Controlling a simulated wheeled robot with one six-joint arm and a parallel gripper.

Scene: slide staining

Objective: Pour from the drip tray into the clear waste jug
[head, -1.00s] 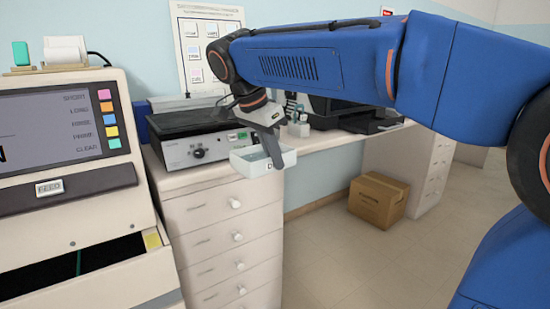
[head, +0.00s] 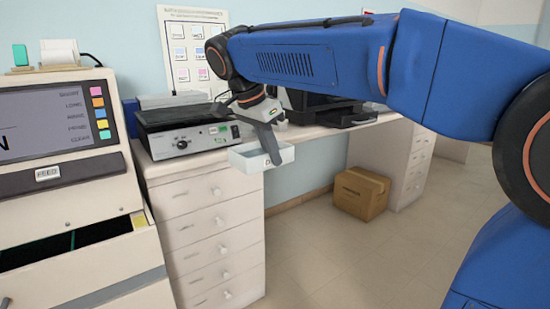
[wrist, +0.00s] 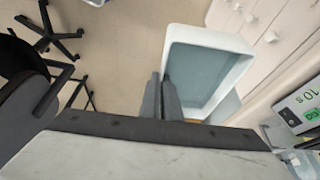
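A white drawer cabinet (head: 215,222) carries a grey hotplate-like device (head: 185,140). A machine with a screen and open drawer (head: 65,180) stands at left. A cardboard box (head: 360,194) lies on open floor. Black chairs (wrist: 28,80) show in the wrist view.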

